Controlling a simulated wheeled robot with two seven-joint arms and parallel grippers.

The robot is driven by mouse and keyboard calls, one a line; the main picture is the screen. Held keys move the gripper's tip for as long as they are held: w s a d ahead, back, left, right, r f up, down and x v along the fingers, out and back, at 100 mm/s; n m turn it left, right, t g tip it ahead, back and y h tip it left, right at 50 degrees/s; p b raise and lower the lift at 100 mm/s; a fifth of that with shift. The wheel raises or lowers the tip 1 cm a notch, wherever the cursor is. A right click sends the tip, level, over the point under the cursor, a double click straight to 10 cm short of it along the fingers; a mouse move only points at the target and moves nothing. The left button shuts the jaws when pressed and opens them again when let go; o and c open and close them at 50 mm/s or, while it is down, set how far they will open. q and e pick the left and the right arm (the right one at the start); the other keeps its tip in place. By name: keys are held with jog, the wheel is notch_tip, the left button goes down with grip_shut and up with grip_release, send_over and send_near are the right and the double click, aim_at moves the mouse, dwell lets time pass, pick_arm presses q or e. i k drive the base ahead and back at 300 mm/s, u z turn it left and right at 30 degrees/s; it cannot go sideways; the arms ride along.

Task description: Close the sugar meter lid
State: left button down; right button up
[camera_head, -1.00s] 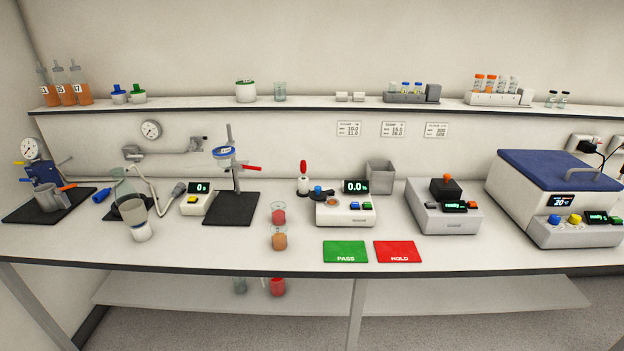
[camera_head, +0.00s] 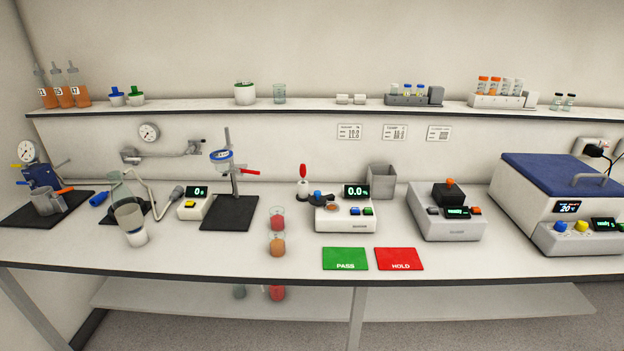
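The device I take for the sugar meter (camera_head: 346,221) is a white box at the middle of the bench. Its green display (camera_head: 356,191) reads 0.0, and it has a blue and a green button at the front. A round brownish well (camera_head: 332,208) shows uncovered on its top left. A dark lid with a blue knob (camera_head: 317,195) sits behind and left of the well, looking raised; its hinge is too small to make out. Neither of my grippers is in view.
Two cups, one red (camera_head: 277,219) and one orange (camera_head: 277,244), stand left of the meter. A red-topped bottle (camera_head: 303,181) and a grey bin (camera_head: 381,181) stand behind it. Green PASS (camera_head: 345,257) and red HOLD (camera_head: 399,257) mats lie in front. A grey device (camera_head: 447,214) stands right.

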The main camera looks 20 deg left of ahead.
aim_at(317, 200)
jog(key=i, duration=0.9)
